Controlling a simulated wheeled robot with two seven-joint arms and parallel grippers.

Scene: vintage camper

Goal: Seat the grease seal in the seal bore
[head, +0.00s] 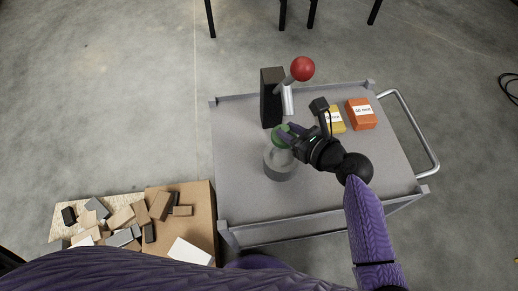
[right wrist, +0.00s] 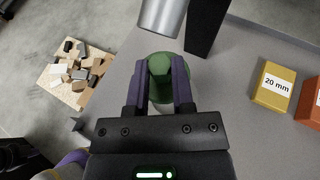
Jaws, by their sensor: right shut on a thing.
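My right gripper (head: 287,133) is shut on a green round piece (head: 280,141), which also shows between the fingers in the right wrist view (right wrist: 158,67). I cannot tell for sure that this piece is the grease seal. The piece is over the far side of a grey round housing (head: 281,170) standing on the cart. Whether the piece touches the housing is not clear. The seal bore itself cannot be made out; the gripper and the green piece cover part of the housing's top.
The grey cart top (head: 238,150) has a raised rim. Behind the housing stands a black upright block (head: 271,97) with a silver cylinder (head: 288,100) and a red ball (head: 302,68). A yellow box (right wrist: 273,86) and an orange box (head: 361,113) sit right. Loose blocks (head: 120,218) lie lower left.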

